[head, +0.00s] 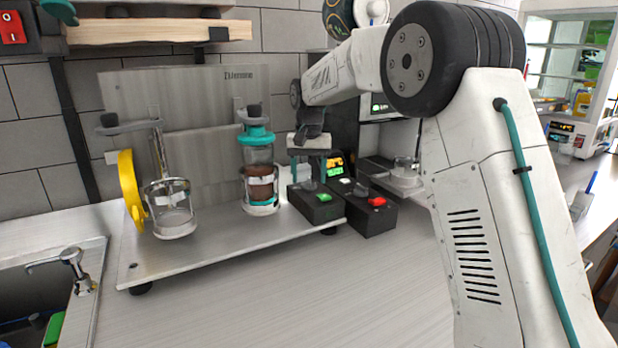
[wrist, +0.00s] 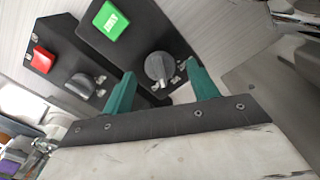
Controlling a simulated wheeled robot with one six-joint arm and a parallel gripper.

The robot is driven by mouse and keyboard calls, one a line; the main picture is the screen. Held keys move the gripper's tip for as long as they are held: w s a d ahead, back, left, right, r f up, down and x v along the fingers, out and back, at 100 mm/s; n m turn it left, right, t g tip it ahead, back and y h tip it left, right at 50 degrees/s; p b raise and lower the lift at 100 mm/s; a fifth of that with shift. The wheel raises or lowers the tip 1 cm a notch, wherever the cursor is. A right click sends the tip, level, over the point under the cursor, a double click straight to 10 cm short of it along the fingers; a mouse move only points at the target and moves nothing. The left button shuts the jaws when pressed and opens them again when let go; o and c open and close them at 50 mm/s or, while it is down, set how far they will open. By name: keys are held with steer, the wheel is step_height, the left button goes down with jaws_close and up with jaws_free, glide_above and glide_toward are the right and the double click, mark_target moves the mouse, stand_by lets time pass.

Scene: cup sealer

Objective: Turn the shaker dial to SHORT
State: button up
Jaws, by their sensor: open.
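Two black control boxes stand side by side. One has a green button (head: 325,197) and a round grey dial (wrist: 160,66) with a raised grip bar. The other has a red button (head: 377,202) and a dark dial (wrist: 82,84). I cannot tell from any label which dial is the shaker's, and no SHORT mark is legible. My gripper (head: 308,163) is open with teal fingers, pointing down above the green-button box. In the wrist view the grey dial shows between my fingertips (wrist: 160,70); contact is not visible.
A steel stand (head: 210,240) left of the boxes carries a clear cup (head: 170,208) with a yellow wheel (head: 131,190) and a teal-capped cylinder (head: 259,185). A sink tap (head: 72,265) is at the lower left. The front counter (head: 320,290) is clear.

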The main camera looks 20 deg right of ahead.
steer(key=shift+f, duration=0.6)
steer(key=shift+c, duration=0.3)
steer(key=c, duration=0.9)
